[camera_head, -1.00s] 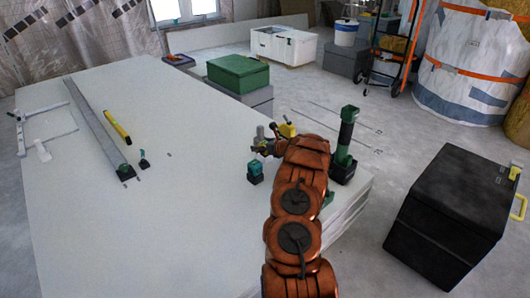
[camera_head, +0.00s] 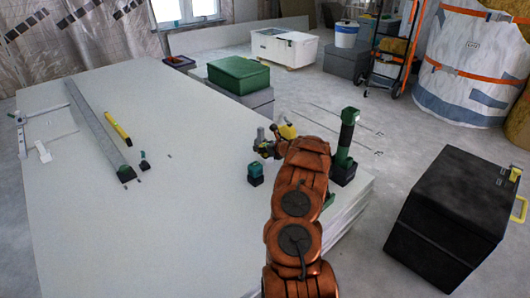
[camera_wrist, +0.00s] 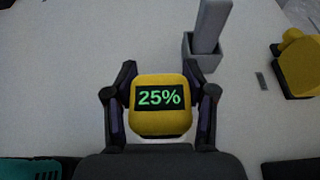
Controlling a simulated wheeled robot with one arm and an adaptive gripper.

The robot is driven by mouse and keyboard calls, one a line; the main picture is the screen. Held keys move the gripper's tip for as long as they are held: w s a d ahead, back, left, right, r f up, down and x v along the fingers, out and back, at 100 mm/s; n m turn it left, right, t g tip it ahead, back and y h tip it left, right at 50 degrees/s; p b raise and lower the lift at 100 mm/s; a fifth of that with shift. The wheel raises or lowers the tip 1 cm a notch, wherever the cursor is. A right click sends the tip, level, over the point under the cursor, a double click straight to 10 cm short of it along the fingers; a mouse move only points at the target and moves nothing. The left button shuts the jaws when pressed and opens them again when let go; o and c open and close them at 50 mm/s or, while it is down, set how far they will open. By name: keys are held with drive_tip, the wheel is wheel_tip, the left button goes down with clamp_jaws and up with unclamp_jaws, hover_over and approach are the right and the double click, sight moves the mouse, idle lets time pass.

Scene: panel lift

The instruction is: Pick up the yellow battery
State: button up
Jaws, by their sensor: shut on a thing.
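The yellow battery (camera_wrist: 160,117) shows in the middle of the wrist view, with a dark display reading "25%" in green. My gripper (camera_wrist: 160,108) is shut on it, one dark finger at each side. Whether the battery touches the surface below cannot be told. In the head view my gripper (camera_head: 268,144) is over the right part of the large white panel stack (camera_head: 190,215), partly hidden by my orange arm. A yellow patch (camera_head: 288,131) shows beside it there; I cannot tell whether it is the battery.
A teal and black block (camera_head: 255,174) stands close to the left of my arm. A green and black tool (camera_head: 347,145) stands upright to the right. In the wrist view a grey holder (camera_wrist: 204,53) and another yellow object (camera_wrist: 298,65) are nearby.

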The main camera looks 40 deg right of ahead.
wheel_tip(320, 180, up, 10)
drive_tip(key=p, duration=0.3)
idle(0.7)
